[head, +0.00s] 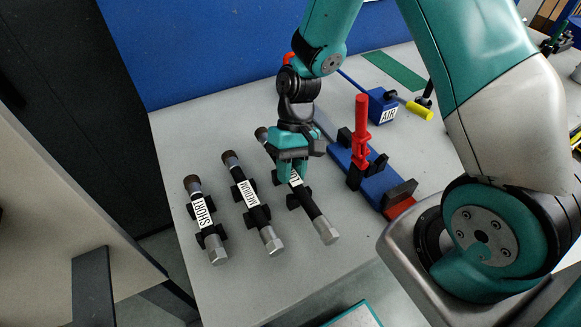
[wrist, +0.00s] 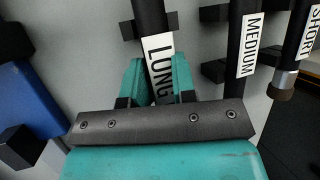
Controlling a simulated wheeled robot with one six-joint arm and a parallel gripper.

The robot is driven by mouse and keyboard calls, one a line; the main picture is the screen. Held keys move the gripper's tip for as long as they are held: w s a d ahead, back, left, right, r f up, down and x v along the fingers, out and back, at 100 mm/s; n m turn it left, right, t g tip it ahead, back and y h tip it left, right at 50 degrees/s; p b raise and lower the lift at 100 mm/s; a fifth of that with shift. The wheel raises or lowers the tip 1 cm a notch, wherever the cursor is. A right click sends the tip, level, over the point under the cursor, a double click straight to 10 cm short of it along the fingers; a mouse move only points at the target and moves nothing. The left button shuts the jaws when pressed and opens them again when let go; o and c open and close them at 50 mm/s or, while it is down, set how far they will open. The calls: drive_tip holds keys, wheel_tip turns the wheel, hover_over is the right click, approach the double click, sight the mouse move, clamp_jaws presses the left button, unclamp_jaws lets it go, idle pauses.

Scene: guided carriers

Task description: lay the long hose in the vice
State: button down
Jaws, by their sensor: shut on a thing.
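The long hose (head: 310,206) is a black tube with metal end fittings and a white label, lying on black holders on the grey table. Its label reads LONG in the wrist view (wrist: 159,66). My gripper (head: 291,172) is above the hose's middle with its teal fingers shut on it at the label; the fingers also show in the wrist view (wrist: 158,84). The vice (head: 371,182) is a blue base with black jaws and a red upright handle, to the right of the hose. My gripper hides part of the hose.
The medium hose (head: 250,197) and the short hose (head: 207,222) lie in holders to the left. A blue AIR box (head: 382,104) with a yellow-ended part stands behind the vice. A green mat (head: 395,71) lies at the back. The table's front left is clear.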

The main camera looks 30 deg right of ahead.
drive_tip(key=shift+f, duration=0.1)
drive_tip(key=shift+f, duration=0.2)
drive_tip(key=c, duration=0.9)
unclamp_jaws()
drive_tip(key=shift+f+b, duration=0.1)
drive_tip(key=shift+b, duration=0.3)
